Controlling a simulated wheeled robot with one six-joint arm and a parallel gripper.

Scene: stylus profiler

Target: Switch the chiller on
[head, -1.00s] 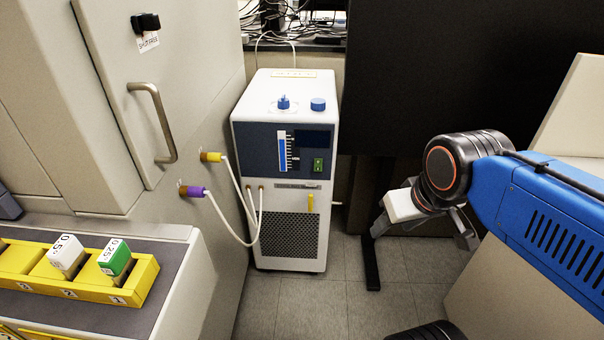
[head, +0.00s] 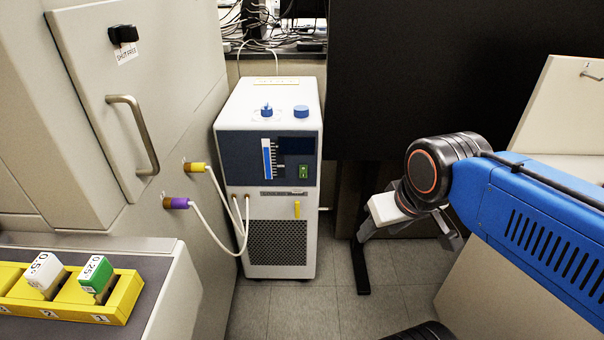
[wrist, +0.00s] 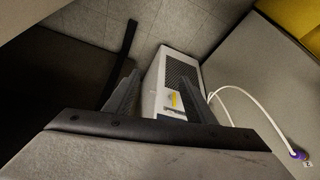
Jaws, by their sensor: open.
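The chiller (head: 268,185) is a white upright box on the floor with a dark blue front panel. The panel carries a level gauge (head: 270,160), a dark display and a small green switch (head: 304,171); the switch position is too small to tell. My gripper (wrist: 158,85) is open and empty, apart from the chiller.
Two white hoses with a yellow fitting (head: 196,167) and a purple fitting (head: 178,203) join the cabinet (head: 110,110) at left to the chiller. A black panel (head: 420,80) stands behind my arm. A yellow block rack (head: 120,308) is at lower left. Floor before the chiller is clear.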

